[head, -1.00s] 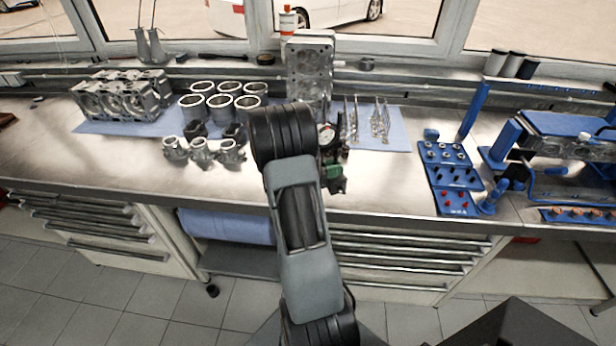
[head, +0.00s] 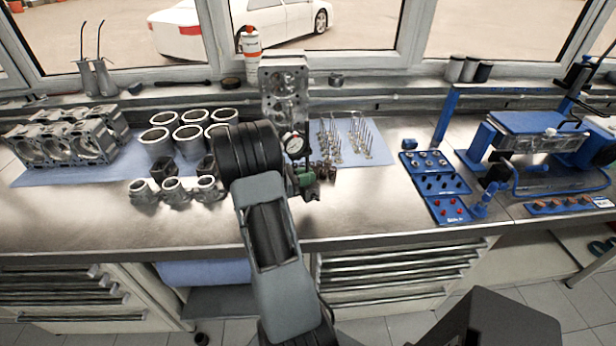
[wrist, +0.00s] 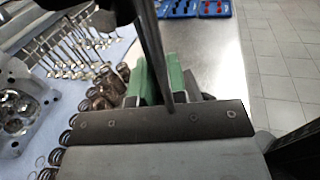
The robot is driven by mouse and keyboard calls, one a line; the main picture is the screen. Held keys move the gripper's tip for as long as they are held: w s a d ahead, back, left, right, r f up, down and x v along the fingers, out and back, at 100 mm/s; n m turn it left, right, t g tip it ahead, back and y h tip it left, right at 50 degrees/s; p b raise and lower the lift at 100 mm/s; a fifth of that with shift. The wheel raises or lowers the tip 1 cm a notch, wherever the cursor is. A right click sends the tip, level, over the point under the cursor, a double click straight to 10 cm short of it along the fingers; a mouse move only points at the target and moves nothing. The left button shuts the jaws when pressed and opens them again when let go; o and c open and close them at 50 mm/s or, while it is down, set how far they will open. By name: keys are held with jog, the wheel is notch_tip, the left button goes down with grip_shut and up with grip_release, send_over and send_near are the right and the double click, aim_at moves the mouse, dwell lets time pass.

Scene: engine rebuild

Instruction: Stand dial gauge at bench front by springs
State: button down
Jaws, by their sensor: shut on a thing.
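The dial gauge has a round white dial (head: 293,143) that stands upright beside the engine head block in the head view. Its dark post (wrist: 152,45) crosses the top of the wrist view, and its base is hidden. My gripper (head: 308,184), with green finger pads, is shut on the gauge near the bench front; the pads also show in the wrist view (wrist: 163,82). The brown valve springs (head: 325,170) stand just right of and behind the gripper. They show close to the left of the pads in the wrist view (wrist: 105,90).
Several valves (head: 355,138) stand on a blue mat behind the springs. The cylinder head (head: 284,85) stands upright behind the gauge. Cylinder liners and pistons (head: 172,190) are to the left. A blue tray (head: 432,184) is to the right, with bare bench (head: 370,205) between.

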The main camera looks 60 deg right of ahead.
jog(key=shift+w+a+f+b, duration=0.15)
jog(key=shift+f+b, duration=0.4)
jog(key=shift+f, duration=0.1)
jog(key=shift+f+b, duration=1.75)
jog(key=shift+f, duration=0.55)
jog(key=shift+f, duration=0.3)
jog(key=c, duration=1.1)
grip_release()
jog(key=shift+f, duration=0.15)
jog(key=b+v, duration=0.2)
jog(key=v, duration=1.1)
jog(key=shift+w+a, duration=0.2)
jog(key=shift+a, duration=0.1)
